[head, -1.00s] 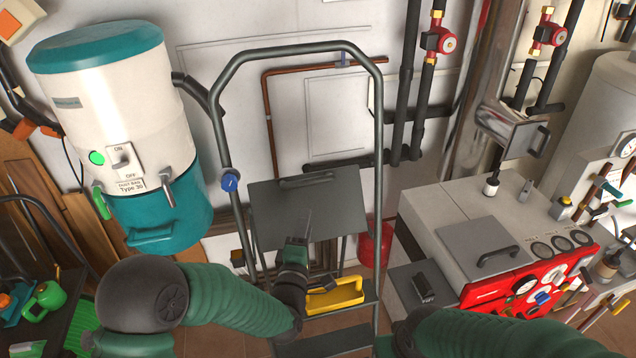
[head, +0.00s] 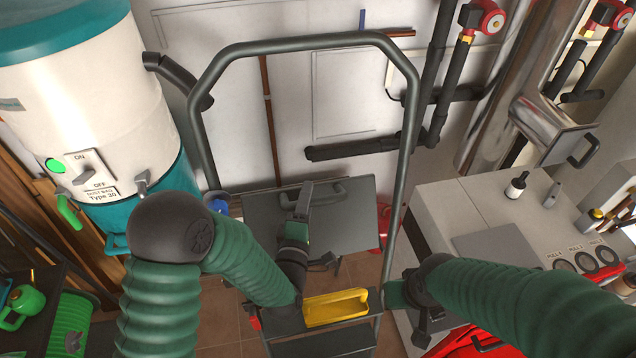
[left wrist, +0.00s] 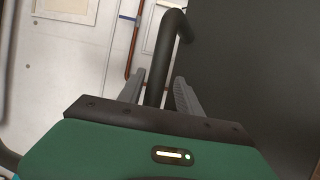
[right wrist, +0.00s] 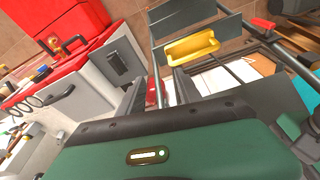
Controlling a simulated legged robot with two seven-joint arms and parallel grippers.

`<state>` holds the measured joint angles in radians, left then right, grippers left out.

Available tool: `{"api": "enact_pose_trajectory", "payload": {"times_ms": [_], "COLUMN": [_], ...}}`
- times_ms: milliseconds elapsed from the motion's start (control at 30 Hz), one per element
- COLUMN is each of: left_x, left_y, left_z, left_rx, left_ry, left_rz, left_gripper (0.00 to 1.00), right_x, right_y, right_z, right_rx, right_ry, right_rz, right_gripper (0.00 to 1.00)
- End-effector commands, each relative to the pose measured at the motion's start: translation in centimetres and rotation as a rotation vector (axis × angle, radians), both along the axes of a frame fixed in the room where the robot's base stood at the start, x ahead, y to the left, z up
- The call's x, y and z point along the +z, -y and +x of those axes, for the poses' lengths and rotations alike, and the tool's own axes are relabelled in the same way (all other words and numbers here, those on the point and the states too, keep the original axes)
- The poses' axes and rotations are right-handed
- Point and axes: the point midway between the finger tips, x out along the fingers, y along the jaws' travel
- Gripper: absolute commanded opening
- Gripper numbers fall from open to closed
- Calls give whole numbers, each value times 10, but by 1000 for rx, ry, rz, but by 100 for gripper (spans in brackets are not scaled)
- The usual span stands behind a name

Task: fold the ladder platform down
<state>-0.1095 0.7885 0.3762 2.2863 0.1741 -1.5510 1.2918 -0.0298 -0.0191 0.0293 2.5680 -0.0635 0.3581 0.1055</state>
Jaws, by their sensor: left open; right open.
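The ladder platform (head: 350,226) is a dark grey panel between the ladder's (head: 403,150) tubular rails in the head view. It leans up, with a bar handle (head: 340,188) along its top edge. My left gripper (head: 303,197) is open at the platform's handle. In the left wrist view, the dark handle (left wrist: 164,60) runs between the two open fingers (left wrist: 158,92), and the panel (left wrist: 260,60) fills the right side. I cannot tell whether the fingers touch it. My right gripper (head: 420,325) is open and empty near the ladder's right rail, its fingers (right wrist: 157,92) showing in the right wrist view.
A yellow tray (head: 336,308) sits on the ladder below the platform. A teal and white tank (head: 85,110) stands left. The grey and red boiler (head: 470,215) stands right, close to my right arm. Dark pipes (head: 440,100) run along the back wall.

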Motion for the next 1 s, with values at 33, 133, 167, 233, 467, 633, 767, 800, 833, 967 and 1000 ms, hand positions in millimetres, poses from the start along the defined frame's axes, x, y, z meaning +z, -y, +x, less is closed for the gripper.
{"api": "enact_pose_trajectory", "payload": {"times_ms": [33, 133, 167, 233, 467, 633, 767, 800, 833, 967, 1000], "left_x": [0, 1, 1, 1, -1, -1, -1, -1, -1, -1, -1], "left_y": [5, 15, 16, 22, 22, 14, 8, 7, 7, 6, 6], "left_z": [-1, -2, -2, -1, 3, 2, 1, 1, 1, 2, 2], "left_rx": [-3, -4, -5, -6, -6, -9, -3, 0, 2, 7, 8], "left_ry": [1, 3, 3, 3, 0, -1, -1, -1, -1, 0, 0], "left_rz": [3, 10, 11, 16, 14, 6, 5, 6, 7, 10, 10], "left_gripper": [41, 41, 41, 40, 10, 0, 0, 0, 0, 0, 0], "right_x": [0, -2, -2, -3, -4, -3, -3, -3, -3, -3, -3], "right_y": [3, 11, 12, 17, 17, 9, 10, 11, 12, 12, 12], "right_z": [-1, -1, -1, -1, 3, 3, 2, 3, 3, 3, 3], "right_rx": [-4, -8, -9, -12, -13, -10, -7, -9, -10, -10, -10], "right_ry": [-1, 0, 0, 0, -5, -5, -5, -5, -5, -5, -5], "right_rz": [3, 11, 11, 16, 16, 9, 11, 11, 11, 11, 11], "right_gripper": [41, 41, 41, 41, 41, 41, 41, 41, 41, 41, 41]}}
